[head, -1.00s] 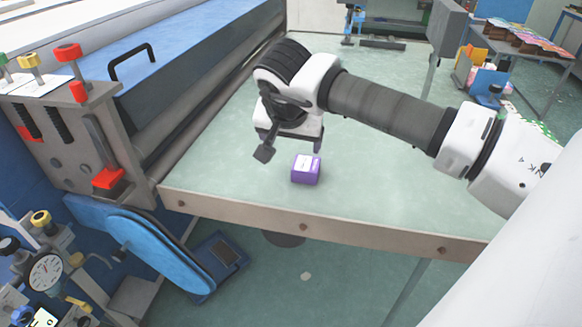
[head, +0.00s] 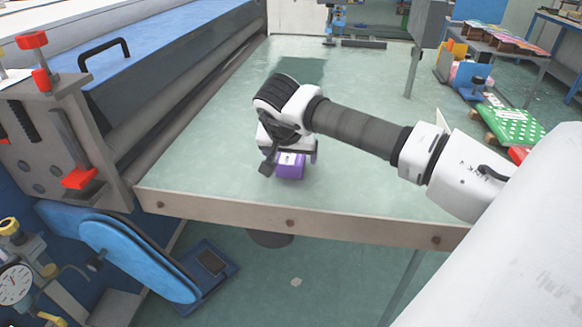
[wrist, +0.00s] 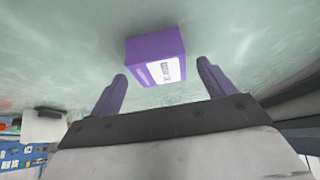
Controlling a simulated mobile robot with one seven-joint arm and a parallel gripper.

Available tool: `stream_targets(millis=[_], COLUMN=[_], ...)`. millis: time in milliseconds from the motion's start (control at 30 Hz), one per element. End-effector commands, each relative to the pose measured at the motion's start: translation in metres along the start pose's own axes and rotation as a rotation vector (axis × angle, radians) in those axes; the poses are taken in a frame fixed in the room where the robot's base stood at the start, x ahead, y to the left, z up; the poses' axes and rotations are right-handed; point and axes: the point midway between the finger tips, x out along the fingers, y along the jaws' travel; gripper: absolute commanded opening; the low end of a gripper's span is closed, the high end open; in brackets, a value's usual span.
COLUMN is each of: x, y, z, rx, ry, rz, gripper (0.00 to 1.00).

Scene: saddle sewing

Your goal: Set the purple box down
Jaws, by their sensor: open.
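The purple box (head: 291,170) with a white label on top rests on the pale green table (head: 365,195), near its front edge. My gripper (head: 287,165) is low over the table at the box, and its white body hides part of the box in the head view. In the wrist view the purple box (wrist: 155,57) lies just beyond the fingertips, roughly in line with the gap between them. My gripper (wrist: 160,83) is open there, with its two purple fingers apart and nothing visible between them.
A blue machine (head: 160,62) with a black handle and red-knobbed levers stands along the table's left side. The wooden front edge (head: 300,222) of the table is close to the box. Green and red packages (head: 510,125) lie at the far right. The table behind my gripper is mostly clear.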

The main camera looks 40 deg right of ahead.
Motion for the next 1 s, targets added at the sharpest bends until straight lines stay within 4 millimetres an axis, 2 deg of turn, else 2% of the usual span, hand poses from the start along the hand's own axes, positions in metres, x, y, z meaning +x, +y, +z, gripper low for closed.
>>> stream_targets(millis=[33, 100, 367, 800, 1000], x=[0.011, 0.019, 0.022, 0.021, 0.020], y=[-0.001, 0.000, 0.000, 0.000, 0.000], z=[0.002, 0.002, 0.000, 0.000, -0.001], rx=[0.001, 0.002, 0.000, 0.000, 0.000], ry=[-0.002, -0.001, 0.001, 0.001, 0.001], rz=[-0.003, -0.002, 0.000, -0.001, -0.001], gripper=[0.82, 0.82, 0.82, 0.26, 0.26])
